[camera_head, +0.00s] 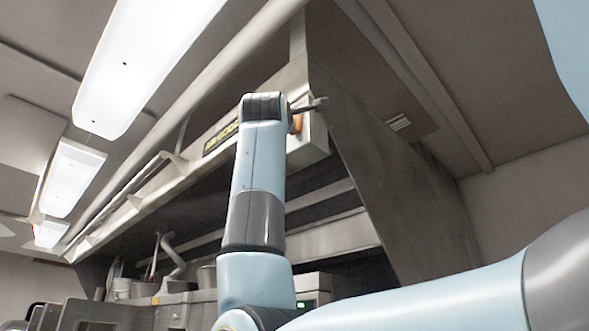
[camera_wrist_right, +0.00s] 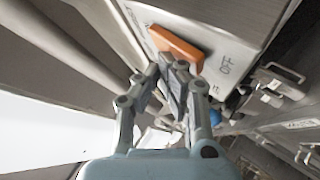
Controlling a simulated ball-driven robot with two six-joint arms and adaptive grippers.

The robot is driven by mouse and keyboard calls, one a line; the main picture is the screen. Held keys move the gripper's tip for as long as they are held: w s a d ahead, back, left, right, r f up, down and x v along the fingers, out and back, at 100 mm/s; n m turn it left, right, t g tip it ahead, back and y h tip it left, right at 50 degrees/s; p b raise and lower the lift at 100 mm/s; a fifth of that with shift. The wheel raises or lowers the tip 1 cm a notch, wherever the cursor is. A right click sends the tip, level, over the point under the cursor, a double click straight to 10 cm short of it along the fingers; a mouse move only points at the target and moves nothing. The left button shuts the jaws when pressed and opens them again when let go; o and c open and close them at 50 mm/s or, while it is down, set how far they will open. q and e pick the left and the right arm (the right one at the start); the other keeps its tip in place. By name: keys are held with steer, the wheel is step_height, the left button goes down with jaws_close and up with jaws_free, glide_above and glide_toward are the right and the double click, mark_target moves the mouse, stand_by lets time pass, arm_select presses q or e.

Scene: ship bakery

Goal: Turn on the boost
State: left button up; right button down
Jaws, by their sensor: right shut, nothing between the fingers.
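An orange switch (camera_wrist_right: 178,46) sits on a pale metal panel (camera_wrist_right: 225,30) in the right wrist view, with the word OFF printed beside it. In the head view a small part of the orange switch (camera_head: 298,122) shows on the end of the long metal hood, partly behind my right arm. My right gripper (camera_wrist_right: 172,66) is shut and empty, its fingertips right at the near edge of the switch. I cannot tell whether they touch it. In the head view the right gripper (camera_head: 316,104) shows only in small part beyond the wrist. My left gripper is not in view.
The metal hood (camera_head: 140,203) runs along the wall, with a dark label (camera_head: 221,136) on its front. Bright ceiling lamps (camera_head: 140,60) hang at the left. Counter equipment (camera_head: 180,300) stands below. Latches (camera_wrist_right: 270,88) show at the right in the wrist view.

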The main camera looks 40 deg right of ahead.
steer(key=shift+a+f, duration=0.2)
steer(key=shift+a, duration=0.3)
steer(key=shift+s+a+f+b, duration=0.15)
steer(key=shift+a+b, duration=0.15)
steer(key=shift+a, duration=0.9)
steer(key=shift+s+a+f+b, duration=0.1)
steer(key=shift+a+b, duration=0.15)
steer(key=shift+a, duration=0.9)
